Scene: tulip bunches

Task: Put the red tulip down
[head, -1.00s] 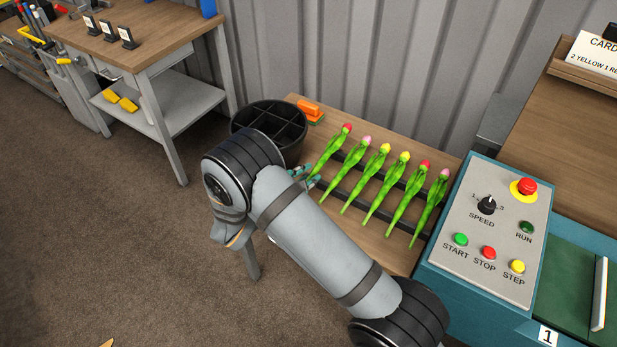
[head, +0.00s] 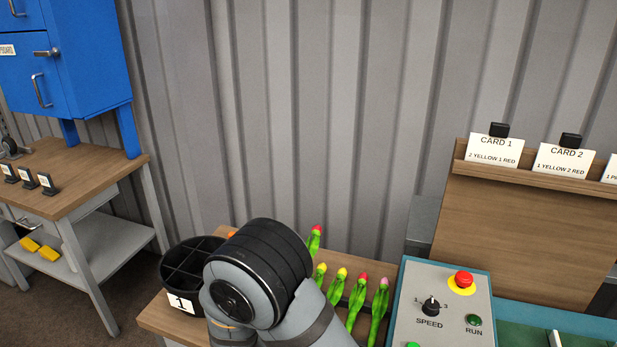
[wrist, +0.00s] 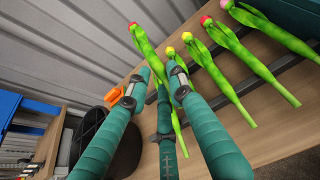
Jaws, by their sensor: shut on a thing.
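The red tulip (wrist: 142,45) is in the grip of my gripper (wrist: 157,84), whose teal fingers close around its green stem in the wrist view. Its red bloom points up and away from me, and part of the stem is hidden by the fingers. In the head view the tulip (head: 315,242) stands higher than the other blooms, against the grey wall. My gripper is hidden behind my arm there. Two yellow tulips (wrist: 208,72), another red tulip (wrist: 235,60) and a pink tulip (wrist: 265,28) lie side by side to the right.
An orange item (wrist: 113,95) lies near the bin. A control panel (head: 442,335) is at the right, and the corrugated wall (head: 330,120) is behind.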

